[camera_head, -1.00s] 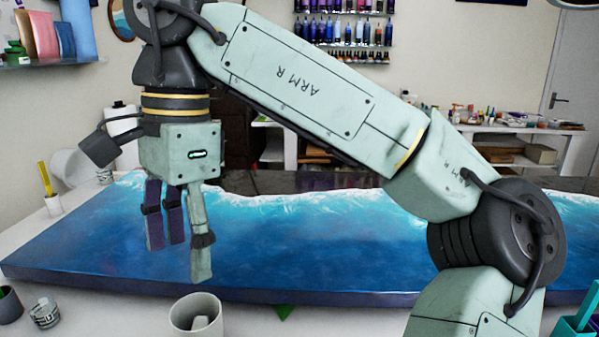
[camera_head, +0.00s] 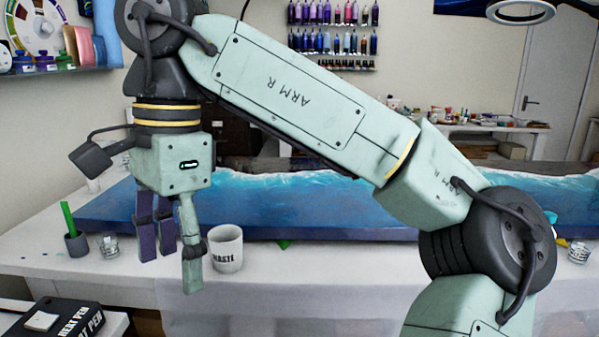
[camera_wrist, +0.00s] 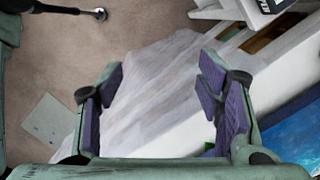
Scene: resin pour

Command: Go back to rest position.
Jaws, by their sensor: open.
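My gripper (camera_head: 168,250) hangs pointing down in the head view, in front of the near edge of the white table. It is open and holds nothing. The blue resin ocean panel (camera_head: 330,215) lies on the table behind my gripper.
A dark cup with a green stick (camera_head: 76,243) and a glass jar (camera_head: 109,245) stand on the table at left. A black box marked HEAT PEN (camera_head: 66,317) sits on a low surface at lower left. Bottle racks (camera_head: 335,42) hang on the back wall.

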